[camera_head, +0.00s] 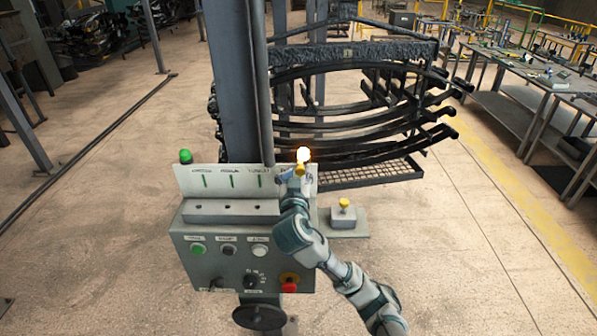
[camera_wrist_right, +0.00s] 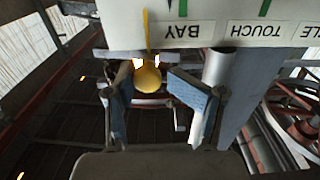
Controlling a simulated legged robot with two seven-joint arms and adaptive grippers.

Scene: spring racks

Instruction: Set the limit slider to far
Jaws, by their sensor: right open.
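A yellow knob (camera_head: 299,170) stands at the right end of the pale labelled plate (camera_head: 222,181) on top of the control box. My right gripper (camera_head: 293,177) is at this knob. In the right wrist view the round yellow knob (camera_wrist_right: 148,79) sits between the two open blue-padded fingers (camera_wrist_right: 160,88), with a thin yellow strip running from it onto the plate. Contact cannot be told. A second yellow knob (camera_head: 343,203) tops a small grey block on a side ledge. I cannot tell for sure which knob is the limit slider. My left gripper is not in view.
The grey control box (camera_head: 205,270) has several buttons, a dial, a red stop button (camera_head: 289,287) and a handwheel (camera_head: 259,316). A grey column rises behind it. A rack of dark leaf springs (camera_head: 355,110) stands beyond.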

